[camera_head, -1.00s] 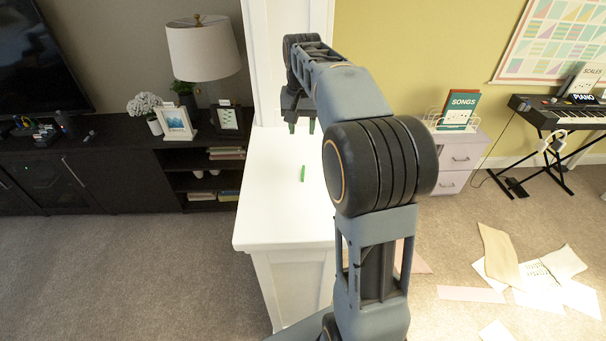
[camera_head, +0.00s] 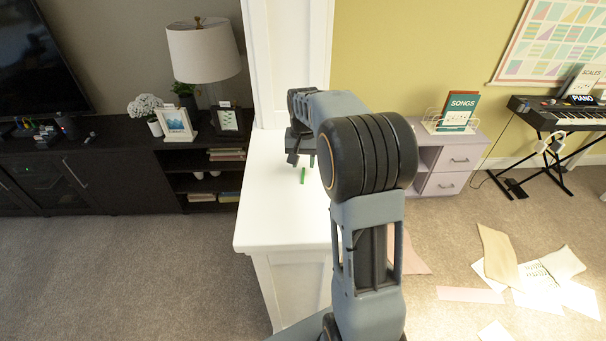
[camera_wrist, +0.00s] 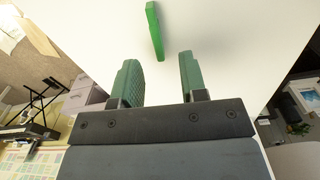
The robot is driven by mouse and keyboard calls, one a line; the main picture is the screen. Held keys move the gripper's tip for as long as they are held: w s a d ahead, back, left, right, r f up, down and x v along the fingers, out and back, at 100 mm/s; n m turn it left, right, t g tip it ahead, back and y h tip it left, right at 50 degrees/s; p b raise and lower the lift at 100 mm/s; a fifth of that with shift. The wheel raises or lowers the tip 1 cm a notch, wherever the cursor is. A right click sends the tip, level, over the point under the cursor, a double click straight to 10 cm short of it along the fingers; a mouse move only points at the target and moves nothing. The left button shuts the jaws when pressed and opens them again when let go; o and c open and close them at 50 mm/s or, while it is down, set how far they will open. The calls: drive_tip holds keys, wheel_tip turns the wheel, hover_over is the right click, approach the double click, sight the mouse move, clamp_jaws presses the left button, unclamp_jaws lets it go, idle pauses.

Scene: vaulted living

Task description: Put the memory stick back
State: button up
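The memory stick looks like a small slim green stick (camera_head: 303,175) lying on the white top of a narrow cabinet (camera_head: 270,215). In the wrist view the green stick (camera_wrist: 154,30) lies beyond my fingertips, roughly in line with the gap between them. My gripper (camera_wrist: 160,75) is open and empty, with two green-padded fingers apart. In the head view my gripper (camera_head: 301,159) hangs over the cabinet top just behind the stick; its fingers are partly hidden by my arm.
A dark TV console (camera_head: 110,170) stands at the left with a lamp (camera_head: 204,50), a framed picture (camera_head: 175,122) and small dark items (camera_head: 48,132) near the TV. A lilac drawer unit (camera_head: 455,160) and keyboard (camera_head: 560,112) are at the right. Papers (camera_head: 540,275) lie on the floor.

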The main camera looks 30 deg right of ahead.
drive_tip(key=shift+f, duration=1.35)
clamp_jaws()
